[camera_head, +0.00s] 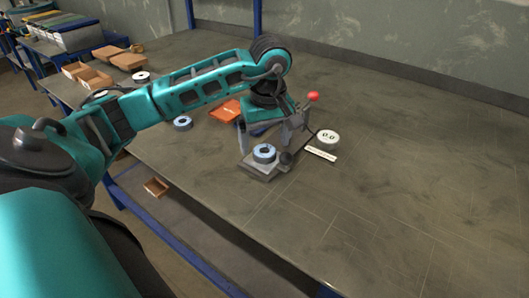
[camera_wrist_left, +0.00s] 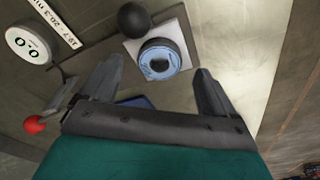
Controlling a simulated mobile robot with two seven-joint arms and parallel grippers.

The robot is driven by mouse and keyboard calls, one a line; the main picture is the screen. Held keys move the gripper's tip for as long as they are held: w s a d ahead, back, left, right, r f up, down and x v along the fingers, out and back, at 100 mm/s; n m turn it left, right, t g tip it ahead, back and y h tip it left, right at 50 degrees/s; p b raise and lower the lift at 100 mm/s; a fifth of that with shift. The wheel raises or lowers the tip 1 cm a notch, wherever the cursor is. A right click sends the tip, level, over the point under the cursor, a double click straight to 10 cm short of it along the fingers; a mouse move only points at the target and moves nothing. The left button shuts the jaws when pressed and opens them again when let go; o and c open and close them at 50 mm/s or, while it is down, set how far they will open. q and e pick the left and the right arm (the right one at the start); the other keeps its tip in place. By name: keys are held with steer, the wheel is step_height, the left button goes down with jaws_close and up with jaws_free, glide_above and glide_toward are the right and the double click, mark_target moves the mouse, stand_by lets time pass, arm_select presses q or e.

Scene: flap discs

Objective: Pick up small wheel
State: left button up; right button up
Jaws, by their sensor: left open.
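A small blue wheel (camera_head: 265,159) with a dark centre hole lies flat on the grey block of a measuring stand (camera_head: 257,172). In the left wrist view the blue wheel (camera_wrist_left: 158,48) sits on its pale square plate. My left gripper (camera_head: 266,137) is open and empty above the stand, its fingers pointing down. In the left wrist view the wheel shows beyond and between the two spread fingertips (camera_wrist_left: 156,85), with no visible contact. Another blue wheel (camera_head: 184,127) lies on the table to the left. My right gripper is not in view.
A round gauge reading 0.0 (camera_head: 326,136), a label strip (camera_head: 321,154), a red ball knob (camera_head: 313,97) and a black ball (camera_wrist_left: 133,19) are close around the stand. An orange tray (camera_head: 222,111) lies behind left. The table's right side is clear.

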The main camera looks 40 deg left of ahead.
mark_target(265, 154)
arm_select(q)
step_height(265, 154, down, 2)
steer(key=shift+w+a+f, duration=0.1)
steer(key=shift+a+f, duration=0.05)
steer(key=c, duration=1.2)
